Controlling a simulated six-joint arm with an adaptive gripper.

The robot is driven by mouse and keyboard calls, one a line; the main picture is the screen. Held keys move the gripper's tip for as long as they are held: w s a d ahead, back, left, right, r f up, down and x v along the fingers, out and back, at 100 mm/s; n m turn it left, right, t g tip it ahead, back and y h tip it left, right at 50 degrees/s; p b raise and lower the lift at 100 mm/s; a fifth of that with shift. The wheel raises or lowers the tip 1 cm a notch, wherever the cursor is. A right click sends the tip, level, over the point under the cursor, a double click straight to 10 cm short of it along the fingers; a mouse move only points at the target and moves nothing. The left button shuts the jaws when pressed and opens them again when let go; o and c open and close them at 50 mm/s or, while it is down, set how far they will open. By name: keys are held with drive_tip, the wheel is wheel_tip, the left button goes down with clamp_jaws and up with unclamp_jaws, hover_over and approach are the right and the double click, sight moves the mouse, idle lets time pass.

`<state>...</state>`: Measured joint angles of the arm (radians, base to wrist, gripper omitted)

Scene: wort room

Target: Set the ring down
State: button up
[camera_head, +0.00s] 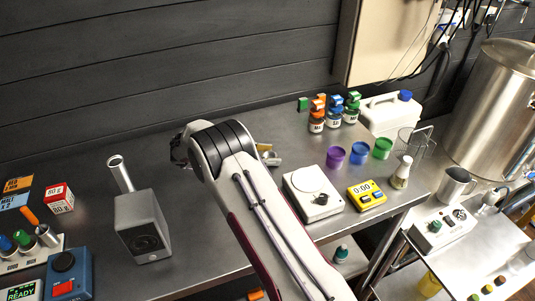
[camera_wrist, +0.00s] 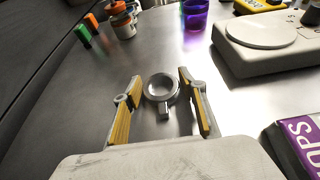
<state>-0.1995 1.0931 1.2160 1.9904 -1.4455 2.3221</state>
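A small grey metal ring (camera_wrist: 160,88) with a short stub pointing toward my gripper shows in the wrist view. It appears to lie on the steel bench, between the tips of my gripper (camera_wrist: 160,76). The two fingers with yellow pads stand apart on either side of it, and a narrow gap seems to show on each side. Contact is hard to judge. In the head view my gripper (camera_head: 268,155) is low over the bench, mostly hidden behind my arm, and the ring cannot be made out.
A white scale (camera_head: 313,193) and yellow meter (camera_head: 366,194) stand to the right. A purple cup (camera_head: 335,157), green cup (camera_head: 382,148) and several small jars (camera_head: 333,112) stand behind. A purple box (camera_wrist: 300,142) is near right in the wrist view. Bench around the ring is clear.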

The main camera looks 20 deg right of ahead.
drive_tip(key=shift+r, duration=0.1)
idle(0.3)
drive_tip(key=shift+r, duration=0.1)
drive_tip(key=v, duration=1.2)
drive_tip(key=shift+a, duration=0.1)
idle(0.4)
